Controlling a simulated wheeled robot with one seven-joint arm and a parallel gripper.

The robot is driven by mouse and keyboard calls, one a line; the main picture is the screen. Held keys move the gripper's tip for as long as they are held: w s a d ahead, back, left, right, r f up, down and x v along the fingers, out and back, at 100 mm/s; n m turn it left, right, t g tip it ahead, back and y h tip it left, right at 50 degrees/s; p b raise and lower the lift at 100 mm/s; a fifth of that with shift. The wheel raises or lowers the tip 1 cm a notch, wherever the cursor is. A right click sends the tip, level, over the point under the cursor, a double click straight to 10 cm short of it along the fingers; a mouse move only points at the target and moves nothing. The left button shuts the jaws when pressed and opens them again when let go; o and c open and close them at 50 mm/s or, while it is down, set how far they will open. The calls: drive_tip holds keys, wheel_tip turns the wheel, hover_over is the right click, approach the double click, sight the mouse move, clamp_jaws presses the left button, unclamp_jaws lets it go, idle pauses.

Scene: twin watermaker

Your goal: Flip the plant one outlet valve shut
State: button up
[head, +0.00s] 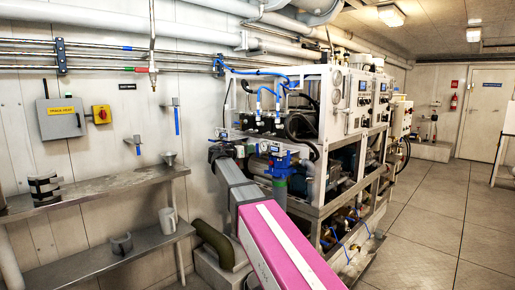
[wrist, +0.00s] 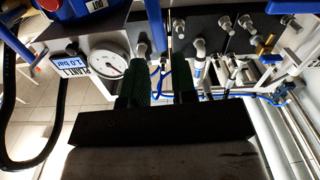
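My gripper (wrist: 160,78) shows two dark green fingers in the wrist view, spread apart with a gap between them. A blue upright bar (wrist: 155,25) stands just beyond the gap, and a thin blue tube shows between the fingers. I cannot tell whether the bar is the outlet valve's lever. A blue body marked OUT (wrist: 72,8) is at the top left. A gauge (wrist: 108,63) with a PLANT 1, 1.0 bar label (wrist: 72,66) is left of the fingers. In the head view, my arm reaches to the plant's near end; the fingers are too small to make out.
The white-framed plant rack (head: 330,130) has blue hoses and a blue fitting (head: 281,162) near my arm. A black hose (wrist: 50,130) loops at the wrist view's left. Steel shelves (head: 100,190) line the left wall. The floor (head: 430,220) at right is clear.

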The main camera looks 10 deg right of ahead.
sight(257, 146)
drive_tip(key=shift+x, duration=3.15)
clamp_jaws()
